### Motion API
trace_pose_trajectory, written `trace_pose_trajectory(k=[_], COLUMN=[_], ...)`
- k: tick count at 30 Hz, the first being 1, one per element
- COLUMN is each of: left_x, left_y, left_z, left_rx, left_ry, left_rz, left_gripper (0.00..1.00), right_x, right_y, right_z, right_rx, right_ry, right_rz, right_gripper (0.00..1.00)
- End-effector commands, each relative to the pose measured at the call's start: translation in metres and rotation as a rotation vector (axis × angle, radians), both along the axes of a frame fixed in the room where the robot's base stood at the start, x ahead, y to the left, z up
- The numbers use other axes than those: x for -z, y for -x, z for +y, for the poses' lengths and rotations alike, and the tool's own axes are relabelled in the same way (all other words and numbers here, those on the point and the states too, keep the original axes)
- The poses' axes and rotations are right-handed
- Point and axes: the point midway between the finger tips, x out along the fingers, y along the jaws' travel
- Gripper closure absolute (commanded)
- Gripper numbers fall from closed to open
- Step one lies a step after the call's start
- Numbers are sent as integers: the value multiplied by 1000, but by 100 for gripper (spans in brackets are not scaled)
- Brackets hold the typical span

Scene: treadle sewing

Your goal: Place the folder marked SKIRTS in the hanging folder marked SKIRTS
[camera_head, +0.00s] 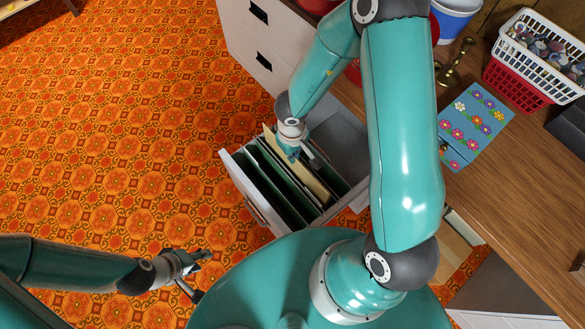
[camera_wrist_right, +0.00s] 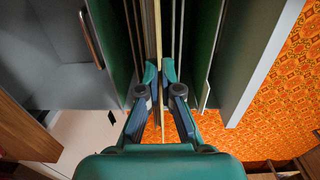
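A cream folder (camera_head: 310,181) stands on edge in the open drawer (camera_head: 252,188), among green hanging folders (camera_head: 283,192). My right gripper (camera_head: 292,154) reaches down over the drawer. In the right wrist view, its fingertips (camera_wrist_right: 159,73) are closed on either side of the cream folder (camera_wrist_right: 157,30). The folder runs between green hanging folder walls (camera_wrist_right: 197,50); how deep it sits is hard to tell. No SKIRTS marking is legible in either view. My left gripper (camera_head: 196,275) is empty, its fingers apart, over the carpet at the lower left.
The white cabinet (camera_head: 262,48) stands behind the drawer. The orange carpet (camera_head: 110,130) at left is mostly clear.

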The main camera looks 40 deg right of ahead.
Motion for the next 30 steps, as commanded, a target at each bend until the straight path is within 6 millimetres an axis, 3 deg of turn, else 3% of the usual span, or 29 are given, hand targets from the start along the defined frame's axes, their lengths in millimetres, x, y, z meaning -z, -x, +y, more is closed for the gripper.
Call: trace_pose_trajectory(k=[1, 8, 15, 23, 29, 30], left_x=[10, 17, 40, 41, 41, 41], left_y=[0, 0, 0, 0, 0, 0], left_z=[0, 0, 0, 0, 0, 0], left_rx=[0, 0, 0, 0, 0, 0], left_ry=[0, 0, 0, 0, 0, 0], left_rz=[0, 0, 0, 0, 0, 0], left_gripper=[60, 60, 60, 60, 60, 60], right_x=[14, 26, 60, 63, 63, 63], right_y=[0, 0, 0, 0, 0, 0], right_z=[0, -1, -1, 0, 0, 0], right_rx=[0, 1, 1, 1, 1, 0], right_ry=[-1, 0, 1, 0, 0, 0], right_rz=[1, 0, 1, 0, 1, 1], right_gripper=[100, 100, 100, 100, 69, 69])
